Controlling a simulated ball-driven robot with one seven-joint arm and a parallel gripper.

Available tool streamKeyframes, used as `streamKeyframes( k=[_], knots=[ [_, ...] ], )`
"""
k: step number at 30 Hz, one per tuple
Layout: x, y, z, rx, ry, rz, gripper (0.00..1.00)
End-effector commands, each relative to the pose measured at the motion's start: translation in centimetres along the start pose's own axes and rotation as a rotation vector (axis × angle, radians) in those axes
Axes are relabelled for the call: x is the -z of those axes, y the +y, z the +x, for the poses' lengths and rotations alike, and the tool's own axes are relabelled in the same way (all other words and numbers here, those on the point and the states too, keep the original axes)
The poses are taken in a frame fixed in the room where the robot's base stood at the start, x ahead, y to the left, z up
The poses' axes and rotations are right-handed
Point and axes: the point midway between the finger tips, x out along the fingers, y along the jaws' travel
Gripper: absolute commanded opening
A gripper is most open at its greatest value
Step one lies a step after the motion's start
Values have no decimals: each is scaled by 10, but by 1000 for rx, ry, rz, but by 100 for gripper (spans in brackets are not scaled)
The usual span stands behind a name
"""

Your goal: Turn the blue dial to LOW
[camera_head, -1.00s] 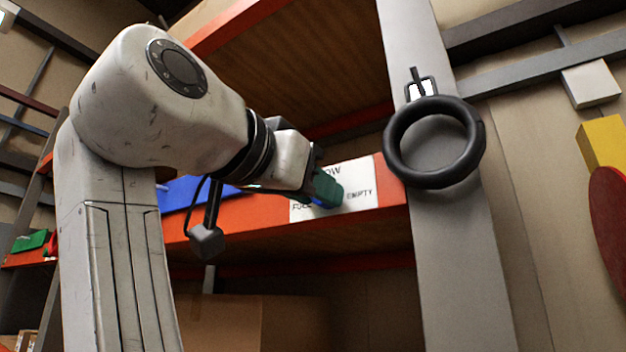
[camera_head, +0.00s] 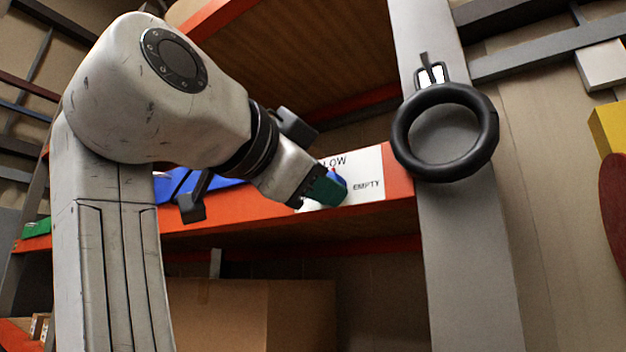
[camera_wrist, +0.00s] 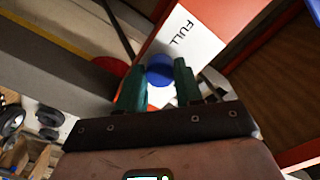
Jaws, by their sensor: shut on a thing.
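The blue dial (camera_head: 340,179) is on a white label plate (camera_head: 369,160) fixed to the front of an orange shelf beam. LOW is printed at the plate's top and EMPTY at its right. In the wrist view the dial (camera_wrist: 159,69) sits between the two green fingers of my gripper (camera_wrist: 160,82), with FULL printed beyond it. In the head view my gripper (camera_head: 330,188) covers the left part of the plate and most of the dial. It is shut on the dial. A small red spot shows at the dial's upper edge; where the dial points is unclear.
A grey post (camera_head: 470,250) with a black ring (camera_head: 402,135) hanging on it stands right of the plate. The orange beam (camera_head: 240,208) runs left behind my arm, with blue things (camera_head: 185,184) on the shelf. A cardboard box (camera_head: 290,315) stands below.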

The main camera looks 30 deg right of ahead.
Motion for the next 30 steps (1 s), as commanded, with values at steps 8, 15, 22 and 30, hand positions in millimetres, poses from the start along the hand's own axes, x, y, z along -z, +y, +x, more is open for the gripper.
streamKeyframes(
  k=[8,15,22,30],
  knots=[
    [0,0,0,0,0,1,5],
    [0,0,0,0,0,0,50],
    [0,0,0,0,0,0,61],
    [-1,0,-12,2,-1,0,61]
  ],
)
